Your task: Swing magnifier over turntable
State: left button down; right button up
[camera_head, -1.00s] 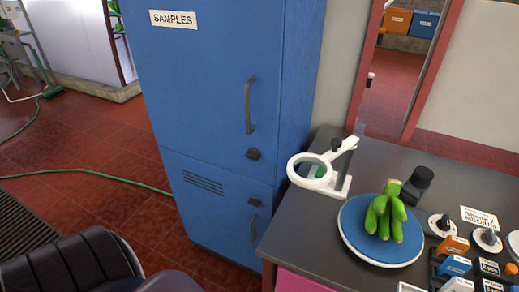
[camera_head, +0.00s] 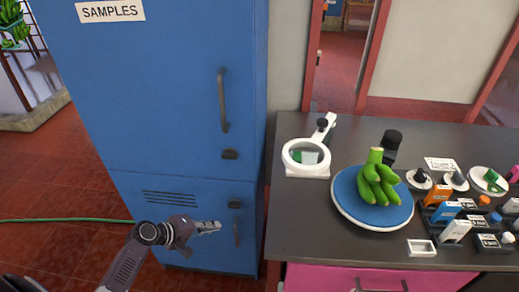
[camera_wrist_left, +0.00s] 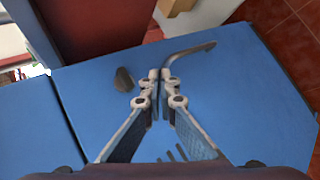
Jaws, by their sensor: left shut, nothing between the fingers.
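The white magnifier (camera_head: 306,155) stands at the back left of the dark table, its ring near the table's left edge. The blue turntable (camera_head: 372,200) with a white rim sits to its right and nearer me, apart from the ring. A bunch of green bananas (camera_head: 375,180) stands on the turntable. My left gripper (camera_head: 216,227) is in front of the blue cabinet, left of the table and lower than the magnifier. In the left wrist view its fingers (camera_wrist_left: 160,78) are together and hold nothing, with the cabinet face behind them. My right gripper is out of view.
The blue cabinet (camera_head: 150,90) with dark handles stands close left of the table. A small white frame (camera_head: 421,247) lies at the front edge.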

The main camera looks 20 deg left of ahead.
pick_arm(q)
jog(key=w+d+r+t+h, duration=0.1)
jog(key=w+r+h, duration=0.1)
jog(key=r, duration=0.8)
jog(key=w+r+t+h, duration=0.2)
jog(key=r, duration=0.7)
jog(key=s+d+r+m+h+b, duration=0.1)
jog(key=s+d+r+m+h, duration=0.1)
jog(key=r, duration=0.6)
jog(key=s+d+r+m+h, duration=0.1)
jog(key=s+d+r+h, duration=0.15)
jog(key=r, duration=0.65)
jog(key=w+d+p, duration=0.5)
jog(key=w+d, duration=0.1)
jog(key=d, duration=0.5)
jog(key=shift+w+d+f+g+p, duration=0.25)
jog(key=shift+d+g+p, duration=0.05)
jog(key=shift+d, duration=0.05)
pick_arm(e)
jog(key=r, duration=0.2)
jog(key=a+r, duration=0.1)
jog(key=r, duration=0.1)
pick_arm(q)
jog(key=shift+d, duration=0.1)
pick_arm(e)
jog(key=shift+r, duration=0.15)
